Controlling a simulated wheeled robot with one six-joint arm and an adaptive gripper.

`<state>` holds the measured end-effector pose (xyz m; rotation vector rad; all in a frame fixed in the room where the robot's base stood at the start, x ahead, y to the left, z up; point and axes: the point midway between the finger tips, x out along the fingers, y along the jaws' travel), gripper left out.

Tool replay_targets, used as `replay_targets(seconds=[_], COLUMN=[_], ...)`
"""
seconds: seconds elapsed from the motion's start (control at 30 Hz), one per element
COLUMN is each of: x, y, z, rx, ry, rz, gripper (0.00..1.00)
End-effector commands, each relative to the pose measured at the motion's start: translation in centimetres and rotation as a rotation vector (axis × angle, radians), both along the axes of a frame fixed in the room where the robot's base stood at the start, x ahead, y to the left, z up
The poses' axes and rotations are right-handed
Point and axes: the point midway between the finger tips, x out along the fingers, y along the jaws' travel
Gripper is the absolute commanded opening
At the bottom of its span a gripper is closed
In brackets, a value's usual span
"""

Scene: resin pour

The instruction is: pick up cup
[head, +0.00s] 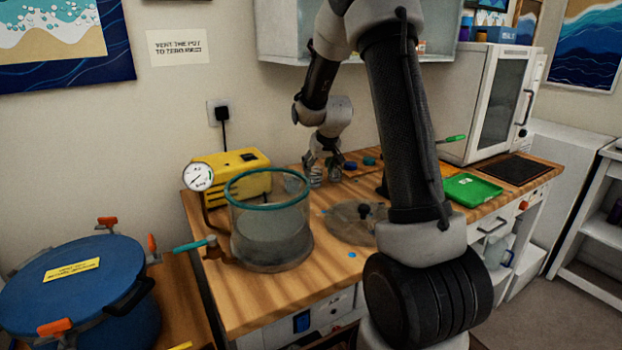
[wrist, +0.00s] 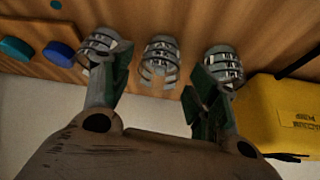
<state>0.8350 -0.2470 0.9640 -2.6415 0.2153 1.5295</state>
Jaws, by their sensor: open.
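Three clear cups with dark graduation marks stand in a row on the wooden bench in the wrist view: a left cup (wrist: 101,43), a middle cup (wrist: 160,50) and a right cup (wrist: 223,62). My gripper (wrist: 157,76) is open and empty. The middle cup lies between and just beyond its fingertips. The left finger overlaps the left cup in the picture, and the right finger is close to the right cup; contact cannot be told. In the head view my gripper (head: 323,163) is low at the back of the bench, by the small cups (head: 315,176).
A yellow pump (wrist: 287,110) sits close on the right in the wrist view; blue (wrist: 60,53) and teal (wrist: 17,50) round pieces lie left. In the head view, a clear chamber (head: 270,222) stands front left, its round lid (head: 350,228) beside it, and a green tray (head: 470,189) right.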

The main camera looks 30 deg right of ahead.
Motion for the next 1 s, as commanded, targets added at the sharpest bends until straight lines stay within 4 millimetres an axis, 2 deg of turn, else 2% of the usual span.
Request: replay_targets(seconds=[0.33,0.6,0.63,0.8,0.83,1.0], x=[2.9,3.1,3.1,3.1,3.1,3.1], y=[-0.1,-0.2,-0.2,-0.2,-0.2,-0.2], z=[-4.0,-4.4,-4.4,-4.4,-4.4,-4.3], rx=[0.000,0.000,0.000,0.000,0.000,0.000], ry=[0.002,0.000,0.000,0.000,0.000,0.000], rz=[0.001,0.001,0.001,0.001,0.001,0.001], gripper=[0.60,0.60,0.58,0.27,0.24,0.23])
